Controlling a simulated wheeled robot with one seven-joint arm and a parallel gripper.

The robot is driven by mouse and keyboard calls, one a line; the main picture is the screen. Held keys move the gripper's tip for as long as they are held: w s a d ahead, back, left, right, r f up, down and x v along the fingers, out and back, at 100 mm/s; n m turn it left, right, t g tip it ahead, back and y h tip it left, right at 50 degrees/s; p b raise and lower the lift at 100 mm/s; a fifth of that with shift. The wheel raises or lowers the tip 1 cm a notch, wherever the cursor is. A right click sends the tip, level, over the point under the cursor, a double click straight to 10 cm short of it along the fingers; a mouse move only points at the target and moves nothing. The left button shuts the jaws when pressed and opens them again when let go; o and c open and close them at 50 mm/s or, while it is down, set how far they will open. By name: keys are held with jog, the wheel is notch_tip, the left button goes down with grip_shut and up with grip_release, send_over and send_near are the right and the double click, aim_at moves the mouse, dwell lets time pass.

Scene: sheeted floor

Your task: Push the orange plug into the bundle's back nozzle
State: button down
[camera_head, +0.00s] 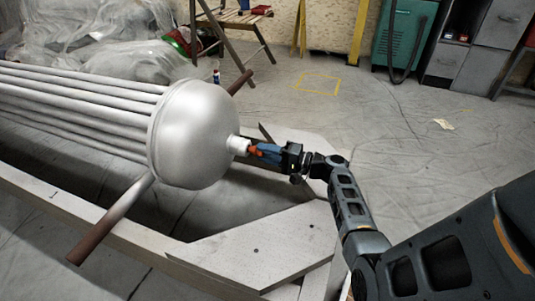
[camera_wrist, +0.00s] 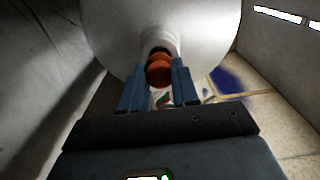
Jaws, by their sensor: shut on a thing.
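The bundle (camera_head: 192,125) is a row of grey tubes ending in a rounded white cap, lying on a pale frame. Its back nozzle (camera_head: 238,145) is a short white stub on the cap's right side. It also shows in the wrist view (camera_wrist: 158,45), straight ahead of my gripper. My gripper (camera_head: 262,151) is at the nozzle, with its blue fingers shut on the orange plug (camera_wrist: 159,70). The plug is at the nozzle's mouth, lined up with it or nearly so. I cannot tell how far it sits inside.
The pale frame (camera_head: 265,245) runs below the bundle and my gripper. A brown-ended bar (camera_head: 105,225) sticks out at the front left. Plastic sheeting (camera_head: 95,45), a trestle (camera_head: 232,22) and a green cabinet (camera_head: 404,35) stand behind. The floor at right is mostly clear.

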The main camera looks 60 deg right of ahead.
jog(key=shift+w+a+b, duration=0.15)
jog(key=shift+w+b, duration=0.15)
jog(key=shift+w, duration=0.65)
jog(key=c, duration=0.8)
grip_release()
jog(key=shift+s, duration=0.1)
